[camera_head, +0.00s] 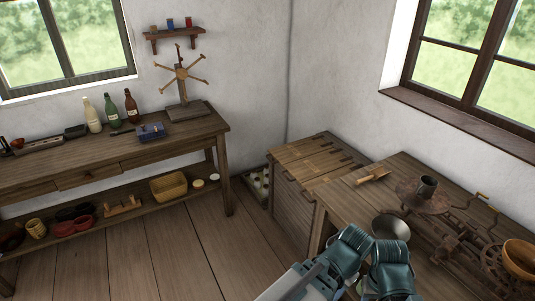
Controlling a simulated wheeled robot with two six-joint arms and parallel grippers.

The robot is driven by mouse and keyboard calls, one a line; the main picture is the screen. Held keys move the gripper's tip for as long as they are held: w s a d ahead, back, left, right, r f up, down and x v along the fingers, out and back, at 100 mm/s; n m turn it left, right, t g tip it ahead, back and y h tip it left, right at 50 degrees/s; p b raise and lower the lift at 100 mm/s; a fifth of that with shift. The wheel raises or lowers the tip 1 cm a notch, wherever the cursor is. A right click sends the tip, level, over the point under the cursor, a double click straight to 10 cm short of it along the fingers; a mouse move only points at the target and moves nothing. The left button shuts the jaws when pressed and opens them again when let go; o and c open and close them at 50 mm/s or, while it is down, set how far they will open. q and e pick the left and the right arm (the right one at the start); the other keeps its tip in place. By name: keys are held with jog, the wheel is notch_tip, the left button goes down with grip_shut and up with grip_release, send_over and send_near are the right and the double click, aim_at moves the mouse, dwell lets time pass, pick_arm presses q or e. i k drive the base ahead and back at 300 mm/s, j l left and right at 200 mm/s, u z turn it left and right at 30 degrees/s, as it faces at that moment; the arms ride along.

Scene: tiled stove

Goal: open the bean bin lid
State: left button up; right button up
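A wooden bin (299,207) stands in the far corner, between the left bench and the right table. Its slatted top (312,153) lies flat and looks closed, with several dark narrow strips along its far right side. Handles show along its near left edge. No label shows which part holds beans, and the inside is hidden. At the bottom middle, two teal and grey parts of my arms show in front of the right table, apart from the bin. No gripper fingers can be made out.
The right table (343,203) carries a wooden scoop (373,175), a metal bowl (390,228), a dark cup (427,187) and rusty ironwork. The left bench (190,133) holds bottles and a spoked stand. Floor (185,250) between is clear.

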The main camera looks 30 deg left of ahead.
aim_at(286, 153)
jog(key=i+j, duration=0.2)
jog(key=j, duration=0.35)
jog(key=i+j+z, duration=0.15)
jog(key=j, duration=0.35)
jog(key=i+j, duration=0.15)
jog(key=j, duration=0.4)
jog(key=i+j+z, duration=0.1)
jog(key=j, duration=0.45)
jog(key=i+j, duration=0.15)
jog(key=j, duration=0.4)
jog(key=i+j+z, duration=0.15)
jog(key=j, duration=0.45)
jog(key=i+j, duration=0.1)
jog(key=j, duration=0.45)
jog(key=i+j+z, duration=0.1)
jog(key=j, duration=0.5)
